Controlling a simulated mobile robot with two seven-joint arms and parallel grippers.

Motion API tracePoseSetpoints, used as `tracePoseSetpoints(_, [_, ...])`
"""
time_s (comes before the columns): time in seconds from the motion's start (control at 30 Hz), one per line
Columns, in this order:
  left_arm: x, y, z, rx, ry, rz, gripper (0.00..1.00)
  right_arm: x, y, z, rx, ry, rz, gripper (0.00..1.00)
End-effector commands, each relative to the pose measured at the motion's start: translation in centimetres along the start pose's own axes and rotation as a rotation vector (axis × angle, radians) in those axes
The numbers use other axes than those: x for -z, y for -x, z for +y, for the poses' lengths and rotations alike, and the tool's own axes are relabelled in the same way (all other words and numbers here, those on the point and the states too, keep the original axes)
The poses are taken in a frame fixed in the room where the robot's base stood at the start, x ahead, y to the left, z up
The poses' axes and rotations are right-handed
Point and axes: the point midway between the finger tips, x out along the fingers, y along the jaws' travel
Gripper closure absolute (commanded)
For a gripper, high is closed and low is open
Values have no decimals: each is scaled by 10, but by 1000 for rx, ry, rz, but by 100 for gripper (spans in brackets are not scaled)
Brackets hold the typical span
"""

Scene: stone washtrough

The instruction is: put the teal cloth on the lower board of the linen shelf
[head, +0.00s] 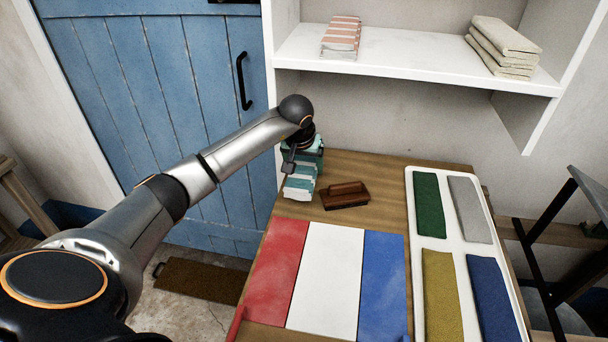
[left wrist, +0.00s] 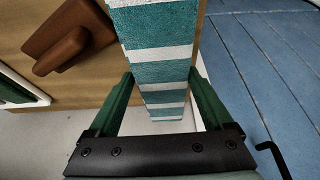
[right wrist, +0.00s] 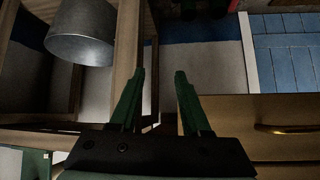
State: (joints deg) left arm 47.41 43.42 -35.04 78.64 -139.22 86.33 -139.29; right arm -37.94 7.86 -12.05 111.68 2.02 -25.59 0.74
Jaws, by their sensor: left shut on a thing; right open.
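The teal cloth (head: 300,184) is a folded strip with teal and white stripes. My left gripper (head: 303,158) is shut on it at the far left corner of the wooden table. In the left wrist view the cloth (left wrist: 155,72) runs between the two green fingers of the gripper (left wrist: 162,82). Whether its lower end touches the table is unclear. The white linen shelf (head: 410,68) stands behind the table; one board shows, with a pink-striped cloth (head: 341,37) and folded cream cloths (head: 503,46) on it. My right gripper (right wrist: 160,78) is open and empty, seen only in its wrist view.
A brown wooden block with a handle (head: 345,195) lies right of the cloth. Red, white and blue panels (head: 322,275) cover the table's front. A white tray (head: 447,246) holds several coloured cloths. A blue door (head: 165,110) is at left. A metal bucket (right wrist: 82,32) is near my right gripper.

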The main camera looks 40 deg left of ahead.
Motion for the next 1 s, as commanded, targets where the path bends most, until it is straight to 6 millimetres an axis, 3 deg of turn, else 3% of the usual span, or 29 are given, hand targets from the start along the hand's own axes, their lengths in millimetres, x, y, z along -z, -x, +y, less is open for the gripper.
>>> tracePoseSetpoints(0.3, [-10, -34, -2, 0, 1, -3, 74, 2, 1, 0, 1, -1, 0, 53])
tracePoseSetpoints(0.67, [-11, -39, -2, 2, 0, 0, 74, -1, -2, 0, 1, -1, 2, 53])
tracePoseSetpoints(0.7, [-11, -38, -2, 2, 0, 0, 14, 0, -1, -1, 1, -1, 2, 53])
tracePoseSetpoints(0.83, [-11, -38, -2, 2, 0, -1, 0, 2, -2, 0, 1, -1, 5, 53])
tracePoseSetpoints(1.0, [-11, -38, -2, 1, 0, -1, 0, 4, -2, -1, 2, 0, 7, 53])
